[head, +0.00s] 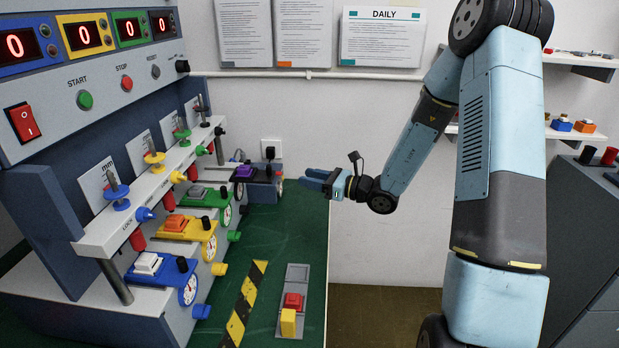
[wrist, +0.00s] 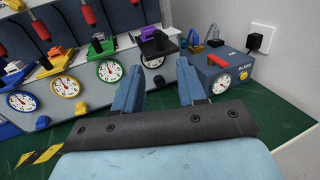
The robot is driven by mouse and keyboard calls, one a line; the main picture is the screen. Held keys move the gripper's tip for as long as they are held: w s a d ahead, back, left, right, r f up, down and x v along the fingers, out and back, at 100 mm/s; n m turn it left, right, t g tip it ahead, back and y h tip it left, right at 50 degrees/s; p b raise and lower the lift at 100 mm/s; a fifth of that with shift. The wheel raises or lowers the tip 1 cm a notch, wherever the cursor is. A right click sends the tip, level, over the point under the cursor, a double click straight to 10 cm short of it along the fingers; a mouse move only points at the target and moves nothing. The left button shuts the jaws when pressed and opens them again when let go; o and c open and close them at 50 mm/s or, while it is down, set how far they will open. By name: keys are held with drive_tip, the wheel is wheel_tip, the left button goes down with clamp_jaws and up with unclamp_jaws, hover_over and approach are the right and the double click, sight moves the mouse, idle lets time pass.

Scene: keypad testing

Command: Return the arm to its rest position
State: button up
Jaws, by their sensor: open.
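My arm (head: 408,150) reaches down from the upper right of the head view and bends toward the test bench on the left. My gripper (head: 312,180) is held out level above the right part of the green bench top, to the right of the keypad stations. In the wrist view my gripper (wrist: 158,92) has its two blue fingers spread apart, with nothing between them. Beyond the fingers are the row of stations and a blue-grey box. The gripper appears clear of the bench and the stations.
The test bench (head: 50,240) has several coloured keypad stations and dials. A blue-grey box (wrist: 222,76) with a red handle stands near the wall socket (wrist: 262,38). A red-and-yellow button panel (head: 294,300) lies on the green top. Shelves (head: 585,62) and a dark cabinet (head: 590,220) stand right.

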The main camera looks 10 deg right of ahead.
drive_tip(key=s+a+r+n+g+h, duration=0.1)
drive_tip(key=s+r+n+g+h, duration=0.2)
drive_tip(key=s+r+n+g, duration=0.35)
drive_tip(key=s+r+n+g+h, duration=0.2)
drive_tip(key=s+r+n+g, duration=0.15)
drive_tip(key=s+n, duration=0.6)
drive_tip(key=s+d+r+n+t+h, duration=0.3)
drive_tip(key=s+d+r+n+h, duration=0.1)
drive_tip(key=s+d, duration=0.4)
drive_tip(key=s+d+r+n+t+h, duration=0.3)
drive_tip(key=s+d+r+h, duration=0.3)
drive_tip(key=s+d, duration=0.1)
drive_tip(key=shift+s+d+r+n+t+h, duration=0.3)
drive_tip(key=shift+s+d+n+t+h, duration=0.1)
drive_tip(key=shift+s, duration=0.05)
